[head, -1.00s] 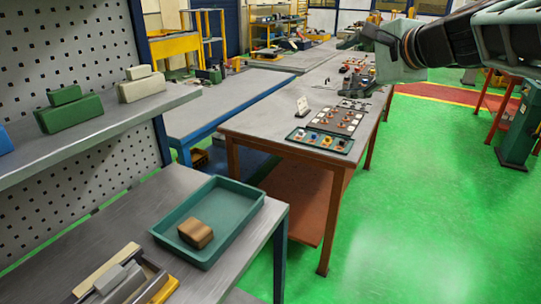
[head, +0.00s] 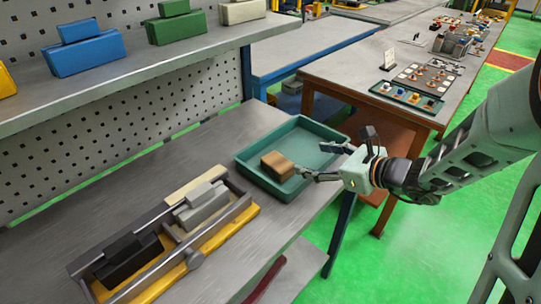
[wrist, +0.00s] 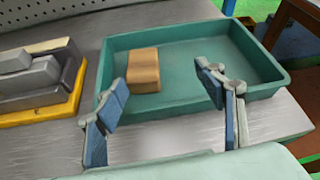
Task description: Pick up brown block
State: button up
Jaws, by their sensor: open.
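The brown block (head: 278,166) lies in the left part of a green tray (head: 325,133) on the grey workbench. In the wrist view the brown block (wrist: 143,70) sits inside the tray (wrist: 262,58), ahead of my fingers and nearer the left one. My gripper (head: 322,162) is open and empty, at the tray's right side in the head view. In the wrist view my gripper (wrist: 160,98) has its blue-padded fingers spread wide, around the tray's near edge. The fingers appear apart from the block.
A yellow-based fixture (head: 175,240) with black and grey blocks stands left of the tray. A shelf (head: 150,70) with blue, green and cream blocks is above the bench. A brown table (head: 350,75) with small parts stands behind.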

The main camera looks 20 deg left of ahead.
aim_at(282, 165)
jog(key=shift+m, duration=0.9)
jog(key=s+a+f, duration=0.2)
jog(key=f, duration=0.1)
jog(key=shift+s+a, duration=0.1)
jog(key=shift+s, duration=0.15)
jog(key=x, duration=0.4)
jog(key=shift+a, duration=0.3)
jog(key=x, duration=0.6)
jog(key=shift+r+b, duration=0.1)
jog(key=shift+b, duration=0.25)
jog(key=shift+r+y, duration=0.1)
jog(key=shift+y, duration=0.2)
jog(key=c, duration=1.4)
